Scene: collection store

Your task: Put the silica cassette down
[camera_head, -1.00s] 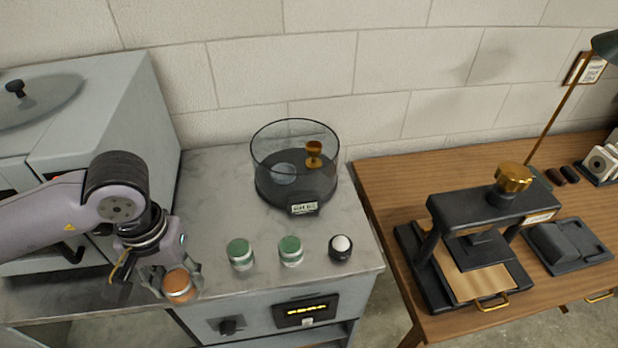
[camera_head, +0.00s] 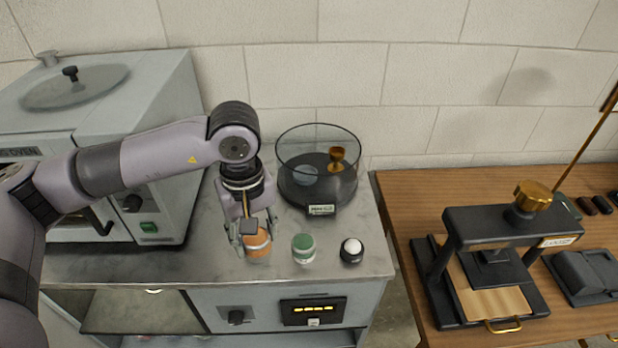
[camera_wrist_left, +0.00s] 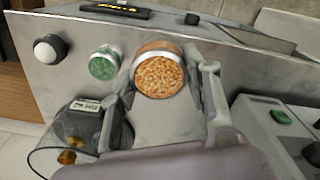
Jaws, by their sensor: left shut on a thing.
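My left gripper (camera_head: 256,246) is shut on an orange-topped silica cassette (camera_head: 258,240), a short round jar with beads on its top. It is over the front of the grey bench; I cannot tell whether it touches the bench. The wrist view shows the orange beads (camera_wrist_left: 158,75) facing the camera between the fingers (camera_wrist_left: 165,90). A green-topped cassette (camera_head: 303,246) stands just right of it, also in the wrist view (camera_wrist_left: 104,65). A second green cassette is not visible now; it may be hidden by the held one. My right gripper is not in view.
A clear round vessel (camera_head: 290,160) with a dark base and brass knob stands behind. A black holder with a white ball (camera_head: 352,250) is right of the green cassette. The oven (camera_head: 150,190) is left, a wooden table (camera_head: 400,190) with a press (camera_head: 490,225) right. Bench is clear front left.

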